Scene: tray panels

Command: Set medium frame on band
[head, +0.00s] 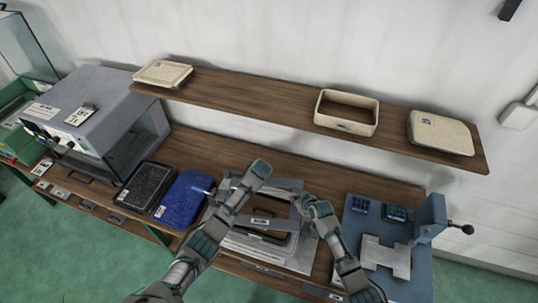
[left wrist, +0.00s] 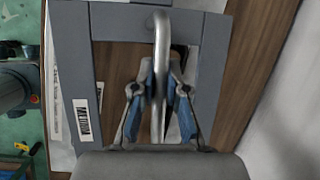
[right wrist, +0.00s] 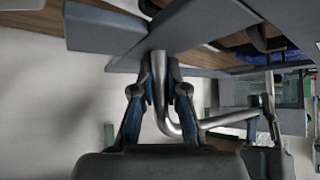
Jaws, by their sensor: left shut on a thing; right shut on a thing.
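The medium frame (head: 285,184) is a grey rectangular frame with metal handles. In the left wrist view its grey side (left wrist: 72,75) bears a MEDIUM label. My left gripper (left wrist: 159,98) is shut on one silver handle. My right gripper (right wrist: 160,92) is shut on the opposite bent handle, beside a grey edge of the frame (right wrist: 190,30). In the head view my arms partly cover the frame, above a pale stack of flat plates (head: 300,257) on the bench. I cannot tell whether it touches the stack. The band cannot be told for certain.
A black tray (head: 146,186) and a blue tray (head: 182,197) lie left of the stack. A blue clamp fixture (head: 428,218) stands at right. The shelf above holds an open beige ring (head: 347,112) and beige cases. A grey glass-fronted machine (head: 100,115) stands at left.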

